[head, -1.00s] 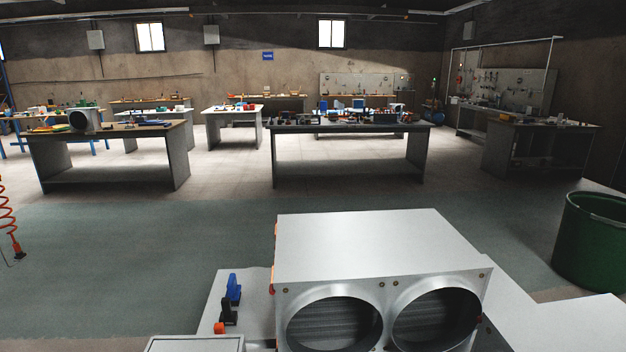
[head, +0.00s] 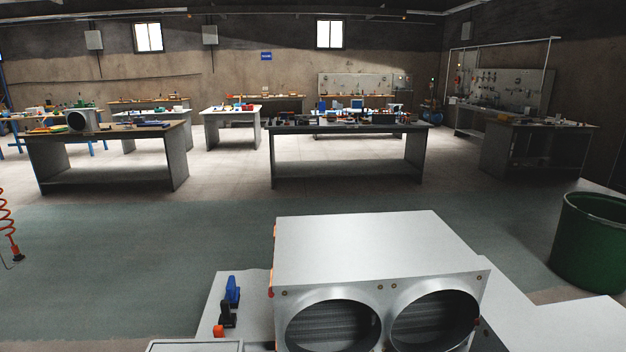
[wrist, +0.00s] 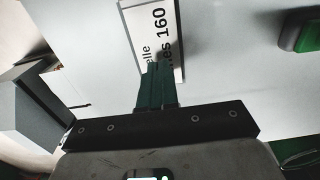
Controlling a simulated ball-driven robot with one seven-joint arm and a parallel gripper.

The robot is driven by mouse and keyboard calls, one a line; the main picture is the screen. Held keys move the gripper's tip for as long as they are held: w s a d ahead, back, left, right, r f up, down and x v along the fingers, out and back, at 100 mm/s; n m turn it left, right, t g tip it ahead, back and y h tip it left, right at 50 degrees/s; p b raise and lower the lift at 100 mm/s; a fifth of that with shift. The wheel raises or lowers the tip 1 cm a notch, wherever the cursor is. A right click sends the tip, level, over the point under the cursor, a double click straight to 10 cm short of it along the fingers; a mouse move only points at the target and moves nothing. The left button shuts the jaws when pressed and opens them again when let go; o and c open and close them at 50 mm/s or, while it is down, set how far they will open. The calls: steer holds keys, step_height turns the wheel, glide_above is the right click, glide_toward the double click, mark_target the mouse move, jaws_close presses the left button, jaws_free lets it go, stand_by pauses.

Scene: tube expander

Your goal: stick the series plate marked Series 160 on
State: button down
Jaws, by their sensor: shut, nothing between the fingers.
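The series plate (wrist: 153,38) shows in the wrist view as a white label with a dark border. Its sideways print reads "160" with part of a word before it. It lies against a broad pale surface (wrist: 225,85); a dark shadow falls beside its right edge. My gripper (wrist: 155,66) has its green fingers together and empty, with the tips over the plate's lower part, hiding some print. I cannot tell whether the tips touch it. In the head view a grey metal machine (head: 375,247) with two round openings stands in front; my gripper is not seen there.
A green part (wrist: 300,32) is at the wrist view's upper right, and a dark grey box-shaped part (wrist: 35,105) at its left. In the head view a green bin (head: 590,245) stands at right. Workbenches (head: 345,127) stand farther back, with open floor (head: 130,245) before them.

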steer(key=shift+r+p, duration=2.5)
steer(key=shift+r, duration=0.15)
steer(key=shift+f, duration=0.1)
